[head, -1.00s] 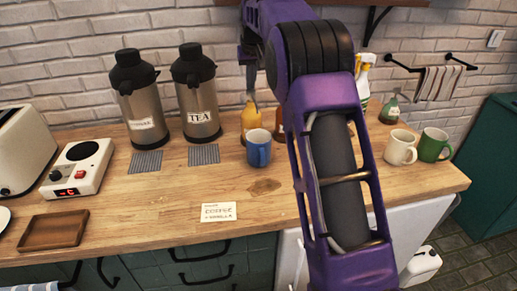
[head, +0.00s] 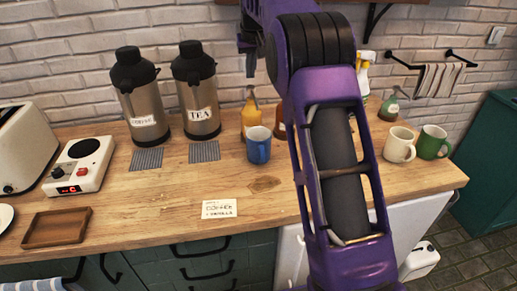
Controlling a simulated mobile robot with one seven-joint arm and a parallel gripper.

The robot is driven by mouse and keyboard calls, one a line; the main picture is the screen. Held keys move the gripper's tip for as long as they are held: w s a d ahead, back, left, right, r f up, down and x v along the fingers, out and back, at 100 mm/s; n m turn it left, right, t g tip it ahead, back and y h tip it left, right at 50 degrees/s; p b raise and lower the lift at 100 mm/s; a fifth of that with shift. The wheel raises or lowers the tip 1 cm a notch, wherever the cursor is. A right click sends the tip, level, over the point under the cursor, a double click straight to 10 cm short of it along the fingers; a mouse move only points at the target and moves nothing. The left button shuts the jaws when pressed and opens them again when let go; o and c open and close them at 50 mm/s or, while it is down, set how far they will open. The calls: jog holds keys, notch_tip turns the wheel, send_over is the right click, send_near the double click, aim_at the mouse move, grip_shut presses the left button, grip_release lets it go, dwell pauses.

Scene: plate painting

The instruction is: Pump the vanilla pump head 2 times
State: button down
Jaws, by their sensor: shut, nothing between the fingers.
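A yellow pump bottle (head: 251,117) stands at the back of the counter, behind a blue mug that hides its lower part. Its label cannot be read, so I cannot tell for sure that it is the vanilla one. Its pump head (head: 251,92) points up. My gripper (head: 250,74) is shut and empty, pointing down just above this pump head. A small gap seems to show between them. An amber bottle (head: 281,130) stands just to the right, mostly hidden by my arm.
The blue mug (head: 258,148) is close in front of the yellow bottle. COFFEE (head: 145,105) and TEA (head: 197,95) dispensers stand left. White (head: 399,147) and green (head: 432,143) mugs are right. A card (head: 219,208) reading coffee and vanilla lies in front.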

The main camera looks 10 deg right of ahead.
notch_tip(320, 180, up, 5)
jog(key=shift+f, duration=0.15)
dwell(0.5)
